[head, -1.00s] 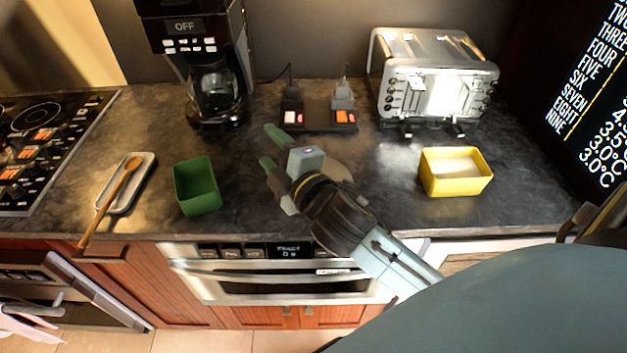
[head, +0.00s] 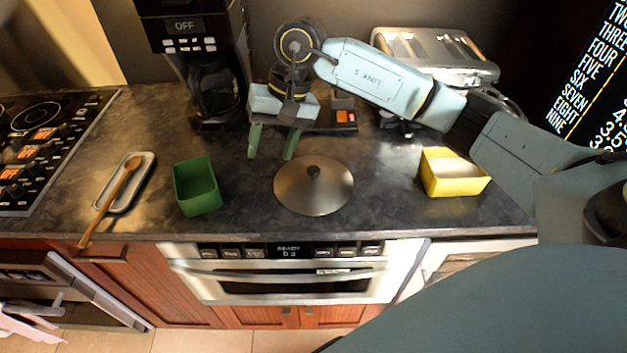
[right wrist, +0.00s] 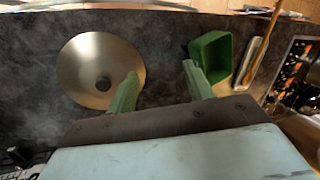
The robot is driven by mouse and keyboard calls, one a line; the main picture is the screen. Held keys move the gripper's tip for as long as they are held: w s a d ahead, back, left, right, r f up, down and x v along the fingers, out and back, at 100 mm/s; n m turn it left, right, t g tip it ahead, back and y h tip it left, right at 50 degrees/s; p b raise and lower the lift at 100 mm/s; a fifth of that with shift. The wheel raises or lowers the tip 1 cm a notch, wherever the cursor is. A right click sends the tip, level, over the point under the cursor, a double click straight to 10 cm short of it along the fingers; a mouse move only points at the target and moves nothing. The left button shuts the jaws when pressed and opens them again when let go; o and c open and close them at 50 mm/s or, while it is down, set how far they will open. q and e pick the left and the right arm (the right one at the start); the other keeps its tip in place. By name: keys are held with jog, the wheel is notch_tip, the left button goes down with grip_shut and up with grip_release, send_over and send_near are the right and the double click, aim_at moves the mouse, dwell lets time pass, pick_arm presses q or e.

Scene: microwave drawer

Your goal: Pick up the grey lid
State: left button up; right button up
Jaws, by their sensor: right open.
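My left gripper is not in view.
A green container (head: 197,188) stands left of the lid, and a yellow container (head: 453,174) stands to the right. A wooden spoon (head: 110,199) rests on a tray (head: 140,185). The coffee maker (head: 205,75) and toaster (head: 440,55) stand at the back. Counter around the lid is clear.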

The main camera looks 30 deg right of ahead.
jog(key=d+r+h, duration=0.2)
jog(key=d+h, duration=0.2)
jog(key=d, duration=0.4)
send_over(314, 169)
jog(key=shift+n, duration=0.4)
jog(key=f, duration=0.8)
jog(key=shift+w+a, duration=0.15)
jog(key=shift+w, duration=0.1)
jog(key=shift+s+f+p, duration=0.2)
jog(key=shift+f+p, duration=0.55)
jog(key=shift+f, duration=1.9)
jog(key=shift+r, duration=0.1)
grip_shut()
